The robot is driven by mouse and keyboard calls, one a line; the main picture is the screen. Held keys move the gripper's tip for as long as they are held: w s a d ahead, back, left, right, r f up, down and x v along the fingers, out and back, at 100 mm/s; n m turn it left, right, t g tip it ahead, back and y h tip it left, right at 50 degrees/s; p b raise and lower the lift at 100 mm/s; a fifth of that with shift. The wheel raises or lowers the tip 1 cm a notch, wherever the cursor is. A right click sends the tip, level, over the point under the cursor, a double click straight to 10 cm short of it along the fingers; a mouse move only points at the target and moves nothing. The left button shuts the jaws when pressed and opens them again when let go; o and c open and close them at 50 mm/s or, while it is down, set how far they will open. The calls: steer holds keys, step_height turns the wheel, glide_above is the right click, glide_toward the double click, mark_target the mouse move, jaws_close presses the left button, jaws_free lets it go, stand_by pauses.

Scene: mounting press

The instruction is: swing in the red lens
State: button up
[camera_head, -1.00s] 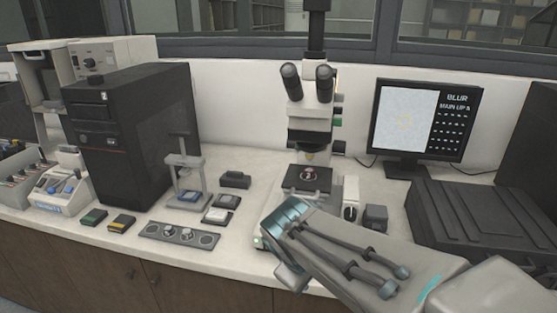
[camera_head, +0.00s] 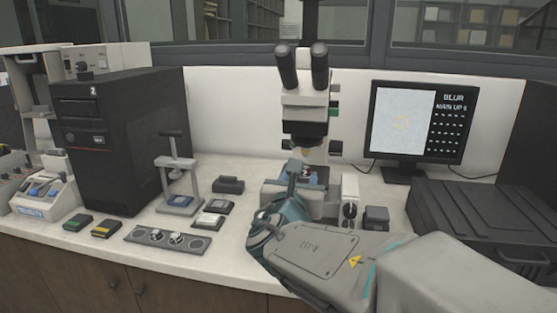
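The microscope (camera_head: 304,98) stands at the back centre of the bench, with two black eyepieces and a pale body. A dark ring sits under its head, with a small yellowish lens (camera_head: 306,154) below it. I cannot make out a red lens; the parts under the head are small and partly covered by my gripper. My gripper (camera_head: 293,168) is in front of the microscope's stage, pointing up and away, and hides much of the stage and base. Its fingers are seen from behind, so their opening does not show. Whether it touches the microscope is unclear.
The monitor (camera_head: 417,121) reads BLUR with a pale picture. A small white unit with a knob (camera_head: 349,199) and a dark block (camera_head: 376,218) stand right of the microscope. A black case (camera_head: 480,215) lies right.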

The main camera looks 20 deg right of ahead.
mark_target(305, 153)
steer(key=x, duration=1.3)
steer(key=shift+w+r, duration=0.2)
steer(key=shift+w, duration=0.25)
jaws_close()
